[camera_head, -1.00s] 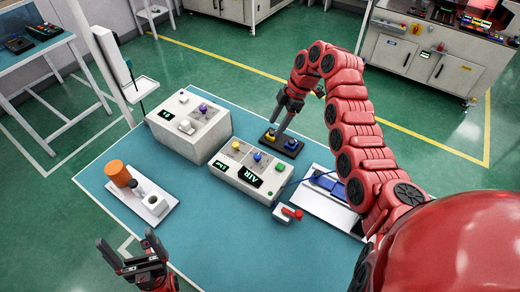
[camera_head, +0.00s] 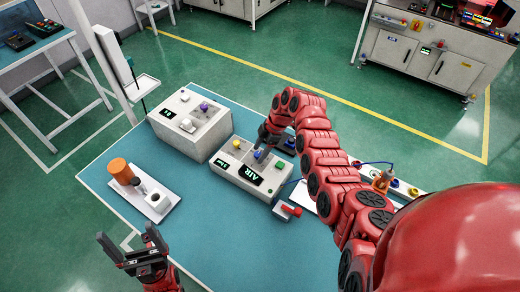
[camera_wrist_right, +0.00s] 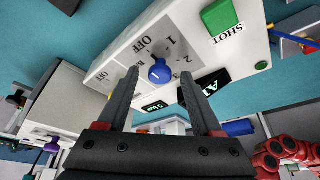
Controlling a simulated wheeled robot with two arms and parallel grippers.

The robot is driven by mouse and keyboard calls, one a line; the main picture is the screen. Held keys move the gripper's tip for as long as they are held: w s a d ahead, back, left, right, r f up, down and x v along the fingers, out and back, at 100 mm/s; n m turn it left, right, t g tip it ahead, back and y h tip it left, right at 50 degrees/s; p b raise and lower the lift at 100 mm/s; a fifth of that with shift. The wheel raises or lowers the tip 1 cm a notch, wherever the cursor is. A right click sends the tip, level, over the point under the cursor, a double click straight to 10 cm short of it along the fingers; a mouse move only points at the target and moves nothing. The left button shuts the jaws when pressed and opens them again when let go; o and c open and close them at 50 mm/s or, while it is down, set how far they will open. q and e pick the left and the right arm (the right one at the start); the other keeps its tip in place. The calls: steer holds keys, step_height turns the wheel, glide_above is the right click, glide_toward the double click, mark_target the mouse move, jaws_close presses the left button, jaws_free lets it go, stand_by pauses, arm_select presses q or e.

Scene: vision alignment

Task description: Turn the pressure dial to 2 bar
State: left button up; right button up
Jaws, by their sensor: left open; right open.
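The white control box (camera_head: 232,172) with the dark AIR display (camera_head: 253,174) stands mid-table. My right gripper (camera_wrist_right: 160,76) is open, one finger on each side of the dial in that view; contact cannot be told. In the head view my right gripper (camera_head: 262,143) is over the box and partly hides the dial. My left gripper (camera_head: 135,250) is open and empty near the table's left front edge.
A taller white box (camera_head: 190,130) with a purple knob stands behind to the left. A white tray (camera_head: 150,211) with an orange cylinder (camera_head: 120,170) lies left. A red-handled device (camera_head: 288,210) is close in front of the control box. A green SHOT button (camera_wrist_right: 219,15) is near the dial.

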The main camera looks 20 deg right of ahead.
jaws_close()
stand_by(0.5)
